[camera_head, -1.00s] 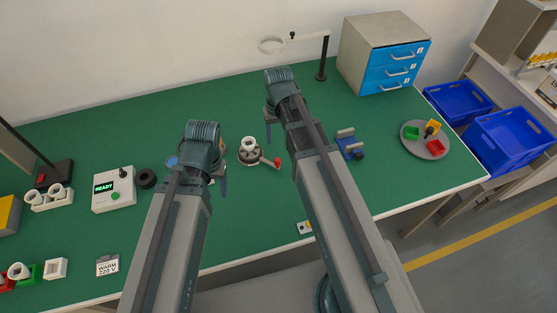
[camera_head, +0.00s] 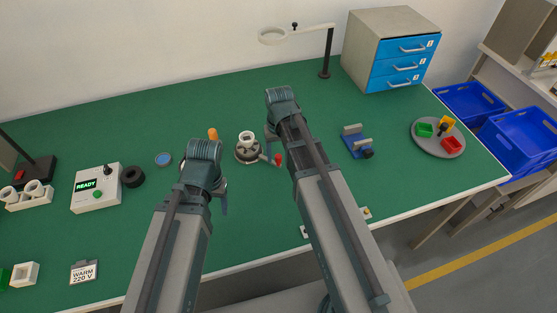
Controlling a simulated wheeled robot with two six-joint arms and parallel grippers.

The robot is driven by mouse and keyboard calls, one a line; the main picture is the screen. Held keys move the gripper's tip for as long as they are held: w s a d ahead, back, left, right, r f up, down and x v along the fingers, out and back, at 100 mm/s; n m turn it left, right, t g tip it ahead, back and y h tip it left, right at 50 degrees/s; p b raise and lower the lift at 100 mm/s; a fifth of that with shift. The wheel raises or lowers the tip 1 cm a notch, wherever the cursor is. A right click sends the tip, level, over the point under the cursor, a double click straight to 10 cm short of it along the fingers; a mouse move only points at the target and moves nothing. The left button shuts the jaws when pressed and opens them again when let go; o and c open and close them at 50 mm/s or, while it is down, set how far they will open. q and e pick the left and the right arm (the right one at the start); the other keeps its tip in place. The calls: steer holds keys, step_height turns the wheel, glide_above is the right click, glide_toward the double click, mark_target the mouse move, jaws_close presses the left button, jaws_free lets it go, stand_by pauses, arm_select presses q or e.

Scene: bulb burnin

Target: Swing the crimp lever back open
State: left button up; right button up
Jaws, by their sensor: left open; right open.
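The crimp fixture (camera_head: 244,154) is a round dark base with a white socket on top, near the middle of the green bench between my two arms. Its lever ends in a red knob (camera_head: 278,160) that points right, beside my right arm. My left gripper (camera_head: 223,206) is open, to the lower left of the fixture and apart from the lever. My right gripper (camera_head: 269,134) is open, just above and left of the red knob; the wrist hides most of its fingers, and I cannot tell whether it touches the lever.
A tester box reading READY (camera_head: 97,188), a black ring (camera_head: 133,176) and a blue dish (camera_head: 163,159) lie left. An orange piece (camera_head: 212,133) shows behind my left wrist. A blue cradle (camera_head: 357,146) and a grey turntable (camera_head: 428,147) stand right.

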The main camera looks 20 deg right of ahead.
steer(key=shift+f, duration=0.1)
jaws_close()
stand_by(0.3)
stand_by(1.1)
